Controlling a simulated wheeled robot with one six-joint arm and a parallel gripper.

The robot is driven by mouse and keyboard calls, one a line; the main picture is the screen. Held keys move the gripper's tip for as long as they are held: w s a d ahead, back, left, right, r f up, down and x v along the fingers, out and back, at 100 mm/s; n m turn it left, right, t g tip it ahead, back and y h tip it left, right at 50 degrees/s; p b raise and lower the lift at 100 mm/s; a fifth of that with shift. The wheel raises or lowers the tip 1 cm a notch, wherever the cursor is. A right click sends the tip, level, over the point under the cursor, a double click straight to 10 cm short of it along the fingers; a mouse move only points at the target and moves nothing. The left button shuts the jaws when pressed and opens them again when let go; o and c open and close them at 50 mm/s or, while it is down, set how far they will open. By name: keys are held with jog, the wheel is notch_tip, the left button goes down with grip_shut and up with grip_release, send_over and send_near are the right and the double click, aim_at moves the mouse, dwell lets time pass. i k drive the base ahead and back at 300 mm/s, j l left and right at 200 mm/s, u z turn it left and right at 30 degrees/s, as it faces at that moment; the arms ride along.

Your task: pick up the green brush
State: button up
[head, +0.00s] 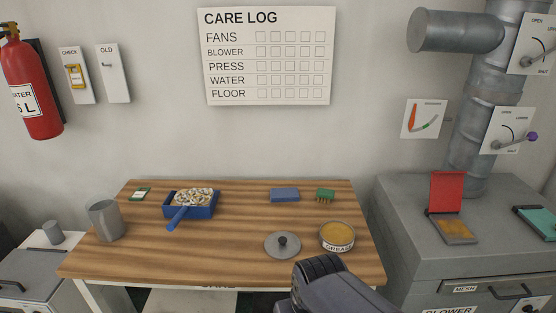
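The green brush (325,193) lies at the back right of the wooden table (230,245), with its green block on top and tan bristles showing below it toward the front. It is just right of a blue block (285,195), with a small gap between them. Part of my dark grey arm shows at the bottom centre, in front of the table. My gripper's fingers are not in view, so nothing shows whether they are open or shut. Nothing covers the brush.
A grease tin (337,237) and a grey lid with a knob (283,245) are in front of the brush. A blue dustpan (190,203) full of scraps, a small green item (140,194) and a grey cup (106,220) are left. A grey cabinet (410,245) stands right.

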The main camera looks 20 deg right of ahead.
aim_at(322, 193)
jog(key=i+z, duration=0.45)
jog(key=i+j+z, duration=0.2)
jog(key=z, duration=0.3)
jog(key=i+j, duration=0.05)
